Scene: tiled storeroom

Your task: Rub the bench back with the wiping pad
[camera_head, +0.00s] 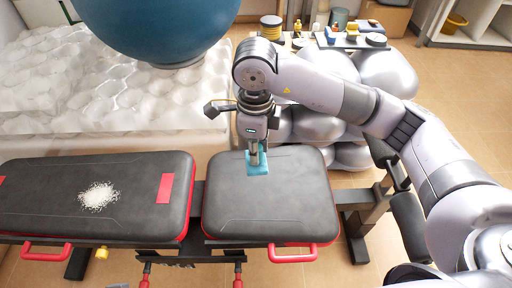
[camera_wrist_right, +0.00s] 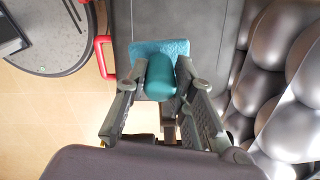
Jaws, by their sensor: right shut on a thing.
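The bench has two black padded sections with red trim. The longer section, the bench back (camera_head: 50,180), lies flat at the left with a patch of white grains (camera_head: 98,195) on it. The shorter seat section (camera_head: 270,205) is at the right. My right gripper (camera_head: 256,156) points down over the seat section's far left part. It is shut on the teal handle (camera_wrist_right: 161,76) of the wiping pad (camera_head: 258,166), whose light blue pad also shows in the right wrist view (camera_wrist_right: 175,47). I cannot tell whether the pad touches the seat. My left gripper is not in view.
A blue ball (camera_head: 160,25) rests on a white bumpy block (camera_head: 110,95) behind the bench. Silver rounded bags (camera_head: 385,75) are stacked behind the seat, with a tray of small items (camera_head: 350,42) above. Red handles (camera_head: 292,250) stick out along the bench's near side.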

